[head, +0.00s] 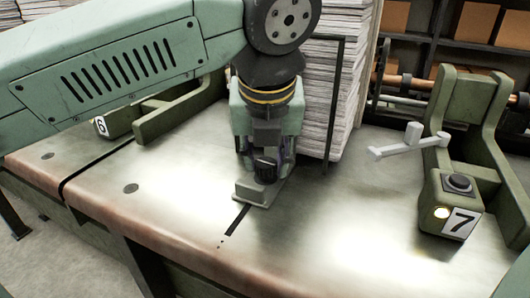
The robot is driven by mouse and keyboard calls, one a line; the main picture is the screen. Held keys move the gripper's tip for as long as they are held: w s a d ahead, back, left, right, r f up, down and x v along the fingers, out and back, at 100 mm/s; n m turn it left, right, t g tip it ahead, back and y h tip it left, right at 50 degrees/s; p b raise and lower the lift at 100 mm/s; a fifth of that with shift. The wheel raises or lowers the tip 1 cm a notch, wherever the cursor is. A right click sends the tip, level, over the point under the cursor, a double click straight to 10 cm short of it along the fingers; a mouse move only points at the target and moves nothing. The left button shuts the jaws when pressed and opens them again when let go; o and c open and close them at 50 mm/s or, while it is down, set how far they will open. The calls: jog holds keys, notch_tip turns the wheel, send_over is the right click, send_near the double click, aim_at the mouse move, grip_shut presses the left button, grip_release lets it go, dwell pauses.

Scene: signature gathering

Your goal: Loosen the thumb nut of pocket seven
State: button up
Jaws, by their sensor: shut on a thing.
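A dark ridged thumb nut (265,170) stands on a grey stop block (253,197) on the metal table, beside a dark slot. My gripper (265,160) points down over the block, its fingers on either side of the nut, and is shut on it. The fingers and my wrist hide part of the nut. Pocket seven's green post (449,211) stands at the right with a "7" plate (461,224), a black button on top and a lit yellowish lamp.
A tall stack of paper (330,85) stands close behind my gripper, with a dark upright frame (337,110) at its side. A light grey lever (408,143) is at the right. A "6" plate (101,126) is at the left. The metal table (310,245) is bare in front.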

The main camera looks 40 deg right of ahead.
aim_at(268, 192)
jog(key=shift+n, duration=0.6)
jog(key=o, duration=0.9)
jog(key=shift+c, duration=0.2)
jog(key=v, duration=0.7)
jog(key=shift+s+r, duration=0.15)
jog(key=shift+r, duration=0.15)
jog(key=shift+d, duration=0.1)
